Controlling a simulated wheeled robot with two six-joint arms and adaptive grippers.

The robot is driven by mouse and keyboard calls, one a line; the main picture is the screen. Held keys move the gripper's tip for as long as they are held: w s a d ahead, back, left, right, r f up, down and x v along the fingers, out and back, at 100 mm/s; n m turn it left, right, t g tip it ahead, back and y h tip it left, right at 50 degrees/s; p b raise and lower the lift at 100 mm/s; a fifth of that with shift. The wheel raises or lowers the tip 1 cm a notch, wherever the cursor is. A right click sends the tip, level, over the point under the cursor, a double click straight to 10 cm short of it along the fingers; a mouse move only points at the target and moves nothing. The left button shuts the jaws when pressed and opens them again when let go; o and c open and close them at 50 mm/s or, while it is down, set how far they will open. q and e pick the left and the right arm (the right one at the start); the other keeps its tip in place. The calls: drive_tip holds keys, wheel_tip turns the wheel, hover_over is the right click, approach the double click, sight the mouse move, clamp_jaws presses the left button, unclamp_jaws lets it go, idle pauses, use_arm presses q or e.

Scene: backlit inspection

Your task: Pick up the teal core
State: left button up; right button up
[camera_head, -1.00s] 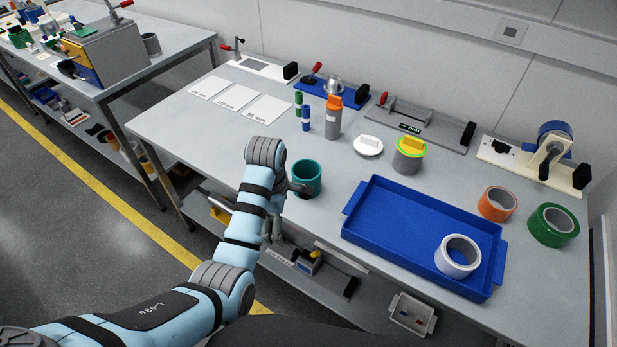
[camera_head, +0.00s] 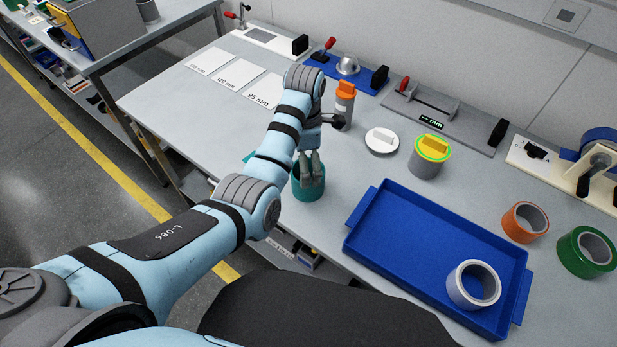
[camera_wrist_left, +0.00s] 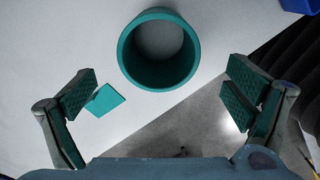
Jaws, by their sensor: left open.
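The teal core (camera_head: 310,194) is a short open ring standing on the grey table near its front edge, left of the blue tray. In the left wrist view the teal core (camera_wrist_left: 158,76) shows whole from above, at the top middle, with its hollow facing me. My left gripper (camera_head: 311,180) is over the core in the head view and hides part of it. In the left wrist view my left gripper (camera_wrist_left: 160,95) is open and empty, its fingers wide apart, with the core lying between and beyond them. My right gripper is not in view.
A flat teal square (camera_wrist_left: 104,100) lies beside the core. The blue tray (camera_head: 372,222) holds a white ring (camera_head: 473,285). An orange-topped bottle (camera_head: 345,100), a white disc (camera_head: 382,141) and a grey core with a yellow top (camera_head: 427,160) stand behind.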

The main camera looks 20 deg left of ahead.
use_arm(q)
drive_tip(key=f, duration=0.3)
drive_tip(key=shift+s+d, duration=0.2)
drive_tip(key=shift+s, duration=0.1)
drive_tip(key=f+b, duration=0.1)
drive_tip(key=f, duration=0.2)
drive_tip(key=w+f+b, duration=0.1)
drive_tip(key=f, duration=0.2)
drive_tip(key=shift+w+d, duration=0.1)
drive_tip(key=shift+s+r, duration=0.1)
drive_tip(key=shift+s, duration=0.1)
drive_tip(key=shift+c, duration=0.8)
drive_tip(key=c, duration=1.1)
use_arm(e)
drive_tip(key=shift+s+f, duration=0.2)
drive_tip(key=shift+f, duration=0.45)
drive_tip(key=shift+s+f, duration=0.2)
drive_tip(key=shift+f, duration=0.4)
